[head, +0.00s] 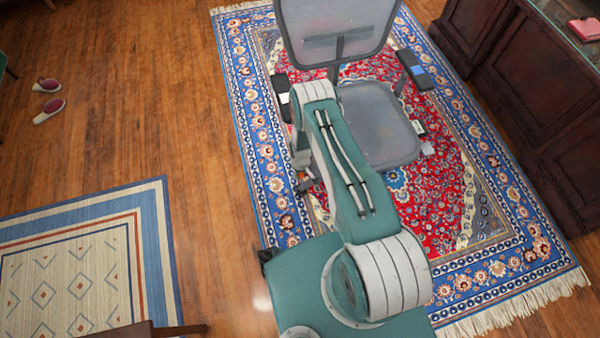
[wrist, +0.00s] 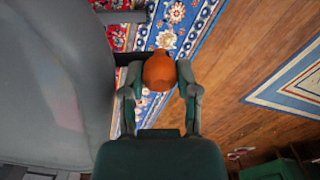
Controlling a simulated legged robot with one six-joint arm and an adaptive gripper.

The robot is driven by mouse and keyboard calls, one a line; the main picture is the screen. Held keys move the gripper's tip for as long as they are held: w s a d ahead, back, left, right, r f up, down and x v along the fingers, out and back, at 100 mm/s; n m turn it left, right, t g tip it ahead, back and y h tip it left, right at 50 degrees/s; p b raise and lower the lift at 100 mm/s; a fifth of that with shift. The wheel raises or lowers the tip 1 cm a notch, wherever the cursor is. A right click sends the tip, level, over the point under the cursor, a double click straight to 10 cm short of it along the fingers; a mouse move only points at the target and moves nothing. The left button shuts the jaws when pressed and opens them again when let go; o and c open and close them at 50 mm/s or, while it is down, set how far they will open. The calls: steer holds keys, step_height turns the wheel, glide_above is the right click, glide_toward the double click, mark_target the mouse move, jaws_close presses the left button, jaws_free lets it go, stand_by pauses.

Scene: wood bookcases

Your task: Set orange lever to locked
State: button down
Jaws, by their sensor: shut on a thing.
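The orange lever (wrist: 160,68) shows in the wrist view as a rounded orange end beside the grey office chair (wrist: 55,90). A dark bar runs from the chair side toward it. My gripper (wrist: 161,82) has one finger on each side of the lever and is shut on it. The chair also shows in the head view (head: 377,128), partly behind my arm. The lever and my gripper are hidden there. I cannot tell the lever's setting from these views.
The chair stands on a red and blue patterned rug (head: 480,215). A dark wood cabinet (head: 535,85) is at the right. A beige and blue rug (head: 85,265) lies at the left. Slippers (head: 48,110) lie on the wood floor (head: 130,120), which is otherwise open there.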

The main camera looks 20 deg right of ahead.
steer(key=c, duration=0.6)
jaws_free()
steer(key=shift+a, duration=0.1)
step_height(320, 180, up, 12)
